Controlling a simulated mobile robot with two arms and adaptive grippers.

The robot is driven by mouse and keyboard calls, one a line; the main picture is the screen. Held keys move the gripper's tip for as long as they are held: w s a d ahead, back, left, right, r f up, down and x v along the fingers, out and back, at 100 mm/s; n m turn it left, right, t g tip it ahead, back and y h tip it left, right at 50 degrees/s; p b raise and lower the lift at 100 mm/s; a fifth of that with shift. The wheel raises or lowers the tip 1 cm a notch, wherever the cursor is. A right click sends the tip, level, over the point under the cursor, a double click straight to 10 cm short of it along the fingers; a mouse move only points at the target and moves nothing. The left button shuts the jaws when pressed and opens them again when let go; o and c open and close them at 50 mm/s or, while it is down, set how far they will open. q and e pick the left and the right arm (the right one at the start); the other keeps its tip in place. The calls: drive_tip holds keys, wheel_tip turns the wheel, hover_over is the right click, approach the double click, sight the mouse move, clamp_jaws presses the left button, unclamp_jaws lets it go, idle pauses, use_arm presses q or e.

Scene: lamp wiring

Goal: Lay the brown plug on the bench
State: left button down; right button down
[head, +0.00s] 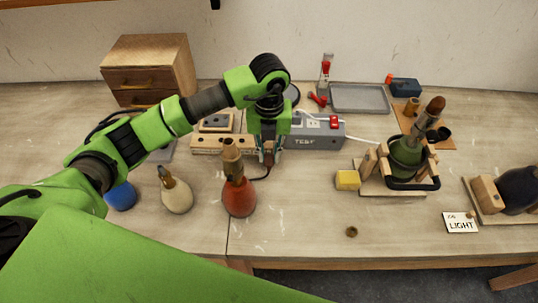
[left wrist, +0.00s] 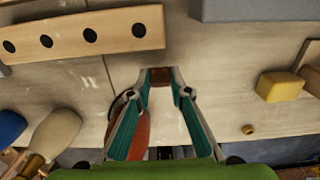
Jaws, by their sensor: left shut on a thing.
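My left gripper (head: 269,154) points down over the middle of the bench (head: 300,215), in front of the grey TEST box. It is shut on the brown plug (left wrist: 160,78), which shows between the fingertips in the left wrist view; in the head view the fingers partly cover it. A dark cord runs from the plug toward the red lamp base (head: 239,198). The plug is low, close to the bench top; I cannot tell whether it touches. My right gripper is not in view.
The grey TEST box (head: 315,142) and a wooden block with holes (left wrist: 85,36) stand behind the gripper. A yellow block (head: 347,180) and a green lamp base in a wooden stand (head: 393,188) are to the right. The bench front is mostly clear.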

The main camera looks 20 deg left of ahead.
use_arm(q)
wheel_tip(320, 180, down, 2)
drive_tip(key=shift+f, duration=0.1)
drive_tip(key=shift+f, duration=0.25)
drive_tip(key=c, duration=1.9)
unclamp_jaws()
drive_tip(key=shift+r, duration=0.1)
